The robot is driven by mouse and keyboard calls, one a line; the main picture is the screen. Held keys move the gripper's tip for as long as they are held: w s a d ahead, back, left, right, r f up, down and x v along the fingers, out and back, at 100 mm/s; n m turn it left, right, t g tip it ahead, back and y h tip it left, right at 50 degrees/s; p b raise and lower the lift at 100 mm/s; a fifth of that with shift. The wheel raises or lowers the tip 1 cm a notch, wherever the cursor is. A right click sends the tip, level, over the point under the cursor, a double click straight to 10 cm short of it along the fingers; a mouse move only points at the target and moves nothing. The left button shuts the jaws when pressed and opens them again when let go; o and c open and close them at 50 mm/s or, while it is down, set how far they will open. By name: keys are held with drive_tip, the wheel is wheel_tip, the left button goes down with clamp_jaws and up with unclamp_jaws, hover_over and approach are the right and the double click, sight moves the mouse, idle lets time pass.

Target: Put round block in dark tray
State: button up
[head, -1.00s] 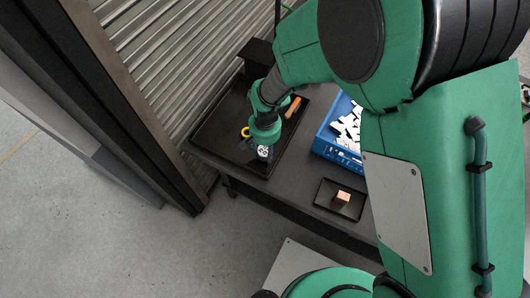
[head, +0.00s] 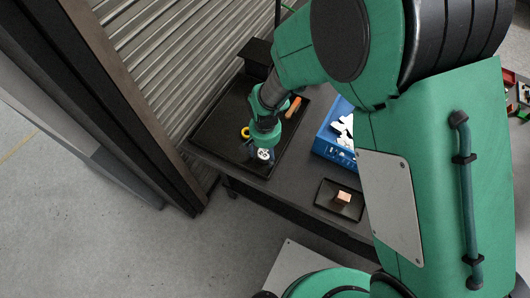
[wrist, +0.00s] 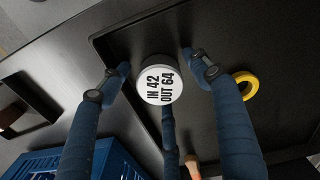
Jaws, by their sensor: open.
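The round block (wrist: 159,80) is a white disc-like piece with black print, "IN 42 OUT 64", on its top face. It sits at the near edge of a large dark tray (wrist: 225,65); the head view shows the block (head: 264,155) just beneath my gripper. My gripper (wrist: 155,68) is open, its blue fingers spread left, right and below the block in the wrist view. I cannot tell whether any finger touches it.
A yellow ring (wrist: 245,87) and an orange-handled piece (head: 293,107) lie in the large tray. A blue bin (head: 326,143) of white pieces stands between the trays. A corrugated shutter (head: 170,60) rises behind the table. Bare tabletop separates bin and small tray.

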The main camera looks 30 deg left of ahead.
sight(265, 153)
wheel_tip(265, 153, up, 12)
drive_tip(key=p, duration=0.2)
drive_tip(key=shift+r+p, duration=0.15)
drive_tip(key=shift+p, duration=0.2)
idle(0.8)
